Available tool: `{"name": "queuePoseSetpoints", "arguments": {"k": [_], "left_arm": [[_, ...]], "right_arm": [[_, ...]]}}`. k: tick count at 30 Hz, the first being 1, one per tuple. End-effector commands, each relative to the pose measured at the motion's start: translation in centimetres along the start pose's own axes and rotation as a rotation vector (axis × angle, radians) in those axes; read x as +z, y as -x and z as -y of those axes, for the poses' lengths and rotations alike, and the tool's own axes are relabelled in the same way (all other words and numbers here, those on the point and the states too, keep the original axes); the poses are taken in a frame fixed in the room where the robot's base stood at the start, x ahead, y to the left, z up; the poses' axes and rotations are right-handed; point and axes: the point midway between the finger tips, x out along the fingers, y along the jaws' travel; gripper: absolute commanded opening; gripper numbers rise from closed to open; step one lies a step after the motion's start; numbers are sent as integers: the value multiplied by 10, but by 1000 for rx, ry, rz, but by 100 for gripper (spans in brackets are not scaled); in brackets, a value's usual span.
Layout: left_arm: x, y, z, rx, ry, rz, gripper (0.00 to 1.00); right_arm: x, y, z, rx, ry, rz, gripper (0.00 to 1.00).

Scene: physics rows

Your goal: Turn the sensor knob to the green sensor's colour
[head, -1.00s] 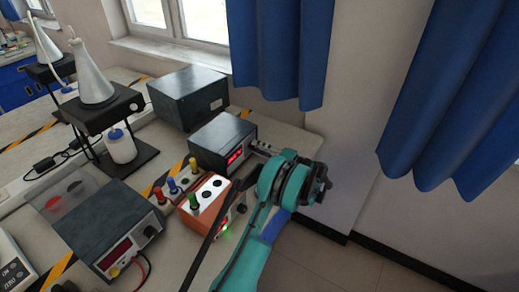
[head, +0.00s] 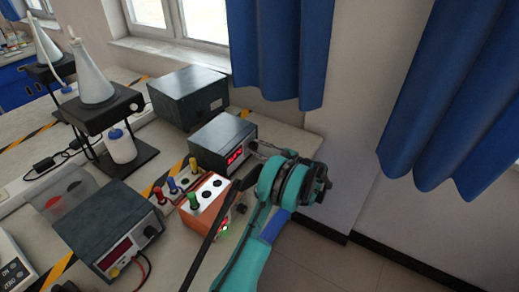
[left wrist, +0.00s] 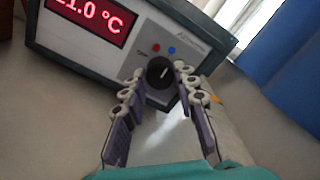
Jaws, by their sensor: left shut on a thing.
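The dark meter box (head: 223,141) with a red lit display stands at the bench's right end. In the left wrist view its front (left wrist: 90,53) shows a reading ending in "1.0 °C". Its black round knob (left wrist: 159,71) has a pale pointer line tilted up and slightly right. A red dot (left wrist: 156,48) and a blue dot (left wrist: 171,50) sit above the knob; I see no green dot. My left gripper (left wrist: 158,76) is shut on the knob, one finger on each side. My right gripper is out of view.
A dark power supply (head: 108,227) and a larger dark box (head: 188,97) are nearby. Blue curtains (head: 282,50) hang behind.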

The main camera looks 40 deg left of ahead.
Motion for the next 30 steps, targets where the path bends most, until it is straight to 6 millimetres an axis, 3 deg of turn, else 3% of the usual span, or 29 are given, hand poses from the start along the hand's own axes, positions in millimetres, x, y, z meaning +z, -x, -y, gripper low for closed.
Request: {"name": "queuePoseSetpoints", "arguments": {"k": [18, 30], "left_arm": [[0, 0, -1, 1, -529, -1, 0], [0, 0, -1, 1, -683, -1, 0]], "right_arm": [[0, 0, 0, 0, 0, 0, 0], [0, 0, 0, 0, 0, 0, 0]]}}
